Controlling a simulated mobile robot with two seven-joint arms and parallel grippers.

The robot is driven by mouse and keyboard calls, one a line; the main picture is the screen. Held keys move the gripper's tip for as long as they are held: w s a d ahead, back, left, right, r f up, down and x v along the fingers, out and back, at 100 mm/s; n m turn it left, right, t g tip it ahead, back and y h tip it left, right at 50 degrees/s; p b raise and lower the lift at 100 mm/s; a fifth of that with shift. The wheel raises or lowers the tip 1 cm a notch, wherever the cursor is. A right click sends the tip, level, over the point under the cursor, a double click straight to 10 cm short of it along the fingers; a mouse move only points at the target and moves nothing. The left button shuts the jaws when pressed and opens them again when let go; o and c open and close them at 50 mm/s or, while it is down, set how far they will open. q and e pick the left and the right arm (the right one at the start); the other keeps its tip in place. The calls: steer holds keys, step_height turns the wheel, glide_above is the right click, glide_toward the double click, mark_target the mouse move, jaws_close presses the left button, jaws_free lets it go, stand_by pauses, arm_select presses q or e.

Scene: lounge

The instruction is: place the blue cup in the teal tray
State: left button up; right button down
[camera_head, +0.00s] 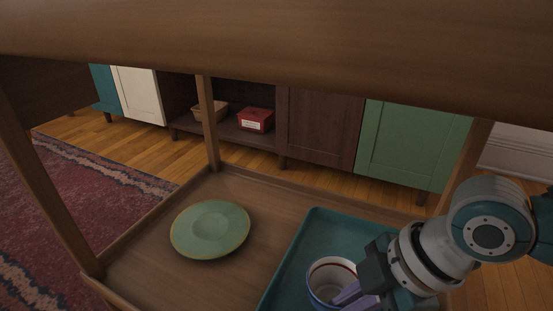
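A cup (318,287) with a pale bluish body and a dark reddish rim is in the teal tray (318,231), near the bottom edge of the view. It looks upright; its lower part is cut off by the frame. My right gripper (350,296) comes in from the right, with its purple fingers at the right side of the cup's rim. One finger seems to reach over the rim into the cup. I cannot tell whether the fingers press on the wall or stand apart from it. My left gripper is not in view.
The tray lies on the lower shelf (140,262) of a wooden cart. A green plate (210,229) lies left of it. The cart's top board (290,45) hangs above and its posts stand around. Behind are cabinets with a red box (255,120) and a basket (208,112).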

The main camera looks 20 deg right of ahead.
steer(key=c, duration=1)
jaws_free()
steer(key=shift+a+f, duration=0.1)
steer(key=shift+a, duration=0.05)
steer(key=p+v, duration=0.5)
steer(key=v, duration=0.3)
steer(key=shift+p, duration=0.4)
steer(key=shift+f, duration=0.1)
